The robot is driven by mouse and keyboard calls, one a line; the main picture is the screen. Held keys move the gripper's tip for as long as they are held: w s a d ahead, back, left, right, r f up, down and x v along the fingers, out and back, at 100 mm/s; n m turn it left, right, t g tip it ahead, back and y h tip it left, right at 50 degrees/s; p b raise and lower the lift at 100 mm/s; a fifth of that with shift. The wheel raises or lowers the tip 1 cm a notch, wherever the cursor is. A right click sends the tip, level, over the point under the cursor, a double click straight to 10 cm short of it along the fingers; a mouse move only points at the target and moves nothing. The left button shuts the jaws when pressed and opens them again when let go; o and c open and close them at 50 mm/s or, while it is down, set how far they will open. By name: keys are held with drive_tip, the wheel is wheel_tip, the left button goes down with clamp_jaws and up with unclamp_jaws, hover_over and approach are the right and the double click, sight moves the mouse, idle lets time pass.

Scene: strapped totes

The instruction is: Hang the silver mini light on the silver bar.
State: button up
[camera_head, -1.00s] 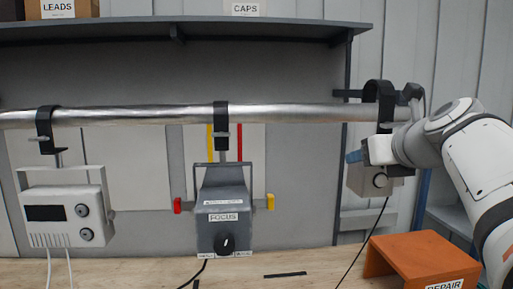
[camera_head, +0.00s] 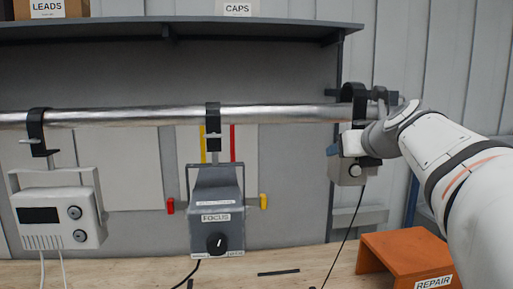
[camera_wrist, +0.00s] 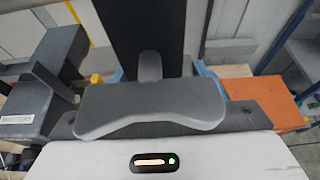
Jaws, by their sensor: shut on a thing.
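The silver mini light (camera_head: 347,172) is a small grey box with a round knob, near the right end of the silver bar (camera_head: 280,113). My gripper (camera_head: 345,145) is shut on it, with blue fingertips at its upper part. Its black hook clamp (camera_head: 354,92) rises above and overlaps the bar; I cannot tell whether it rests on it. In the wrist view a grey curved part (camera_wrist: 150,105) and a black upright (camera_wrist: 140,35) fill the middle.
A grey FOCUS light (camera_head: 216,205) and a white two-knob light (camera_head: 58,215) hang from the bar. An orange REPAIR stand (camera_head: 405,250) is on the bench at lower right. A shelf (camera_head: 180,30) runs above the bar. A cable trails below the held light.

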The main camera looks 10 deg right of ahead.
drive_tip(key=b+x, duration=0.1)
drive_tip(key=x, duration=0.9)
idle(1.1)
idle(0.3)
